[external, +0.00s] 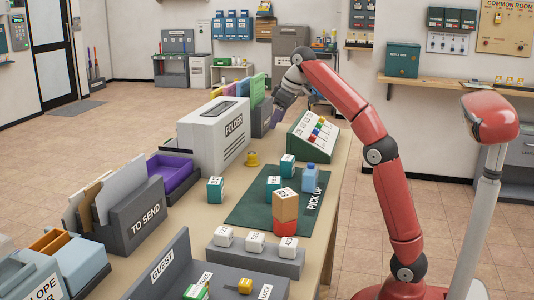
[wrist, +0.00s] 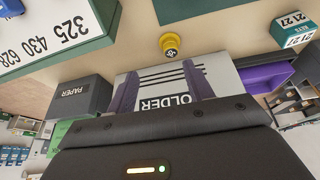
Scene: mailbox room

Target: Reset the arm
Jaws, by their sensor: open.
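My gripper (external: 275,122) is at the end of my red arm, which arches up and reaches over the far part of the table. It points down between the dark paper bin and the sloped button panel (external: 318,134). In the wrist view my gripper (wrist: 160,80) shows two fingers standing apart with nothing held between them. Beyond them, upside down, is the white folder machine (wrist: 160,88), with a small yellow button (wrist: 170,42) beside it. The folder machine (external: 214,135) stands left of my gripper in the external view.
The table carries a green pick-up mat (external: 245,212) with several cubes, a stacked orange and red block (external: 286,205), a purple tray (external: 175,176) and a grey to-send box (external: 140,222). The paper bin (wrist: 84,98) is close to my fingers. Open floor lies beyond the table.

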